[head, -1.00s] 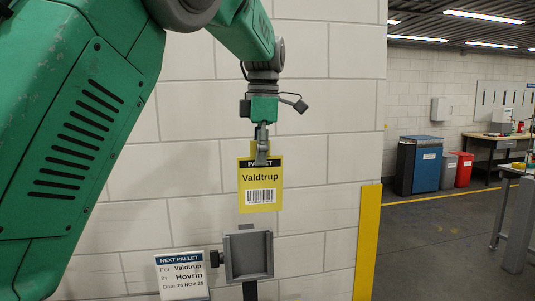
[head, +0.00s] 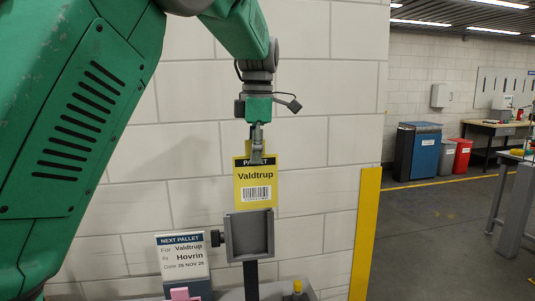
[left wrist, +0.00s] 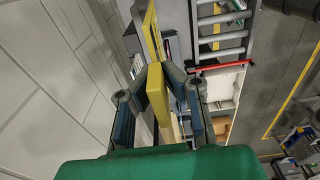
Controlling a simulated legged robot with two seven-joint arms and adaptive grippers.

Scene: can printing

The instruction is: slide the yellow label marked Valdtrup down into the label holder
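The yellow label marked Valdtrup (head: 256,177) hangs upright below my left gripper (head: 256,154), with its barcode facing me. My left gripper is shut on the label's top tab. In the left wrist view the yellow tab (left wrist: 157,95) stands between the two fingers (left wrist: 155,100). The grey label holder (head: 249,236) is directly below on a dark post. The label's lower edge meets the holder's top rim and is partly hidden behind it. I cannot tell whether it is inside the slot. My right gripper is not in view.
A "Next pallet" sign (head: 184,256) naming Valdtrup stands left of the holder. A pink object (head: 180,294) and a yellow-topped object (head: 297,288) show at the bottom edge. The block wall is close behind. A yellow post (head: 366,235) stands to the right.

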